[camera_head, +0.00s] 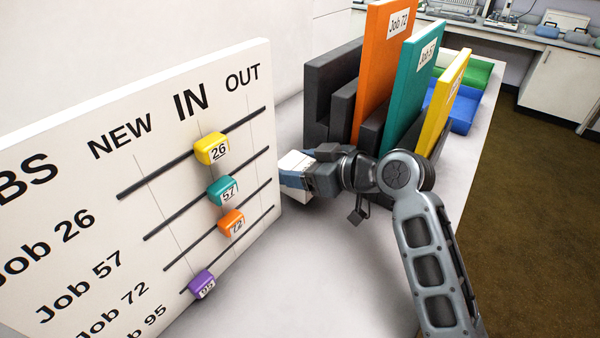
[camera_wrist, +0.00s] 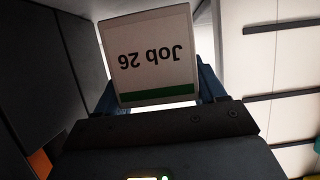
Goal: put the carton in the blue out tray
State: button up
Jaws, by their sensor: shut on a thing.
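The carton is a white box marked "Job 26" with a green stripe. In the wrist view the carton (camera_wrist: 152,50) sits between the two blue fingers, its label upside down. In the head view only a white part of the carton (camera_head: 295,161) shows at the far side of my gripper (camera_head: 294,177). My gripper is shut on it, between the job board and the dark file rack. The blue tray (camera_head: 461,118) is on the counter behind the files at the right, partly hidden by the yellow file.
The job board (camera_head: 262,75) with coloured sliders stands at left. The dark rack (camera_head: 318,105) holds orange (camera_head: 383,65), teal (camera_head: 411,85) and yellow (camera_head: 440,105) files between my gripper and the blue tray. A green tray (camera_head: 480,73) lies beyond it. The front counter is clear.

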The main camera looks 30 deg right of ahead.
jog(key=shift+f, duration=1.1)
jog(key=shift+f, duration=0.2)
jog(key=o, duration=0.8)
jog(key=shift+r, duration=0.1)
